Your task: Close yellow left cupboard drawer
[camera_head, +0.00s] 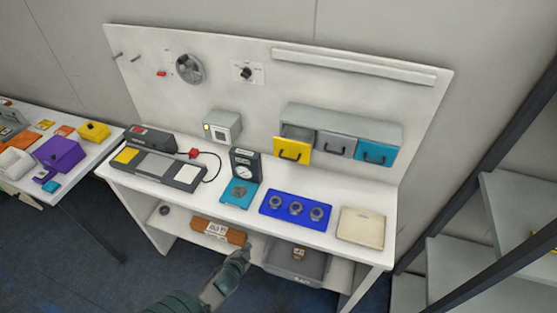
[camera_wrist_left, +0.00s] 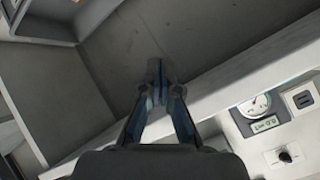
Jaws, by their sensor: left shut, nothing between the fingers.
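The yellow drawer (camera_head: 292,151) is the left one in the grey wall cupboard (camera_head: 345,117) in the head view. Its front stands forward of the cupboard, and part of its open inside shows behind the front. It has a dark handle. My left gripper (camera_head: 242,252) is low in front of the workbench, well below and left of the drawer and apart from it. In the left wrist view my left gripper (camera_wrist_left: 157,72) is shut and empty. The drawer cannot be made out there. My right gripper is in neither view.
Beside the yellow drawer are a grey drawer (camera_head: 335,146) and a teal drawer (camera_head: 375,153). Below, the bench top (camera_head: 328,237) holds a blue tray (camera_head: 272,208), a dial gauge (camera_head: 245,164) and a beige box (camera_head: 361,228). A grey bin (camera_head: 296,262) sits on the lower shelf.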

